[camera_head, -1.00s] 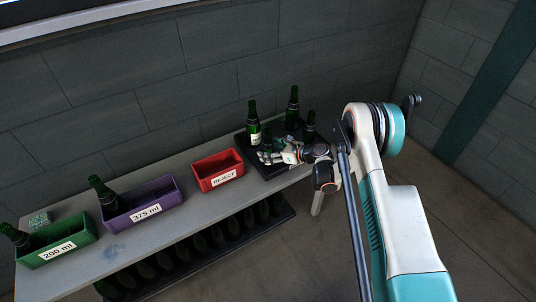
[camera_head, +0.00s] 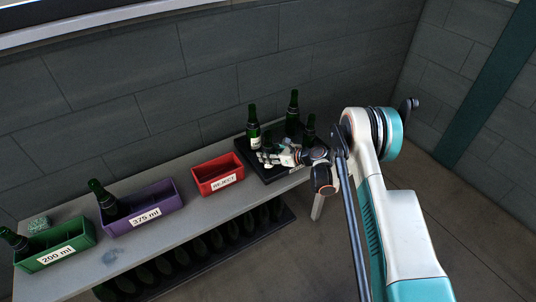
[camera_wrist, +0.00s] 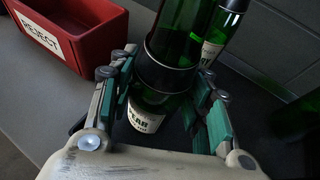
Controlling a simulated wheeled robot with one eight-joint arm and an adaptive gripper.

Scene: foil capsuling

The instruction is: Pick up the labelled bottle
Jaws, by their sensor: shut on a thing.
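My gripper (camera_wrist: 165,78) is shut on a dark green bottle (camera_wrist: 165,75), with a finger on each side of it. This bottle has a white label partly reading "EAR", low on its body in the wrist view. In the head view my gripper (camera_head: 268,157) is over the black tray (camera_head: 278,174), and its hand hides most of the held bottle. A second green bottle with a white label (camera_head: 253,127) stands just behind the hand. It also shows in the wrist view (camera_wrist: 218,38), behind the held one. I cannot tell whether the held bottle is off the tray.
Two more green bottles (camera_head: 292,112) (camera_head: 309,130) stand on the tray near my wrist. A red REJECT bin (camera_head: 219,185) is left of the tray. Further left are a purple 375 ml bin (camera_head: 146,212) and a green 200 ml bin (camera_head: 56,256), each with a bottle.

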